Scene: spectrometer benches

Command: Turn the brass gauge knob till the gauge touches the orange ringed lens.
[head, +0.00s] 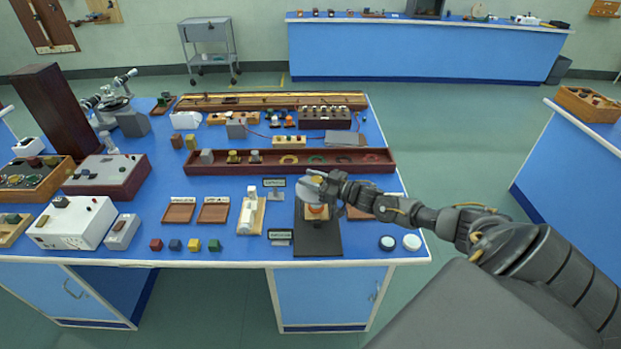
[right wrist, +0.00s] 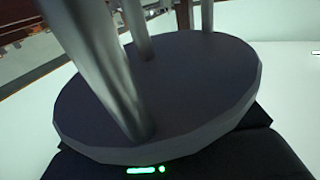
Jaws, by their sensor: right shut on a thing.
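My right gripper (head: 318,184) reaches in from the right, shut, over a black stand base (head: 318,243) near the table's front edge. A pale, shiny round part (head: 308,191) shows at its fingers. An orange ring (head: 317,210), apparently the lens rim, sits just below, above the black base. The brass knob is hidden by the gripper, and I cannot tell whether the gauge touches the lens. In the right wrist view a dark round disc (right wrist: 190,95) with metal rods fills the picture very close up; fingertips do not show there. My left gripper is out of view.
A long dark red tray (head: 345,168) lies behind the stand. A small sign (head: 280,235) and a white instrument on a wooden base (head: 251,218) stand to its left. Two round white-topped pieces (head: 411,242) lie right. Small coloured cubes (head: 194,245) line the front left.

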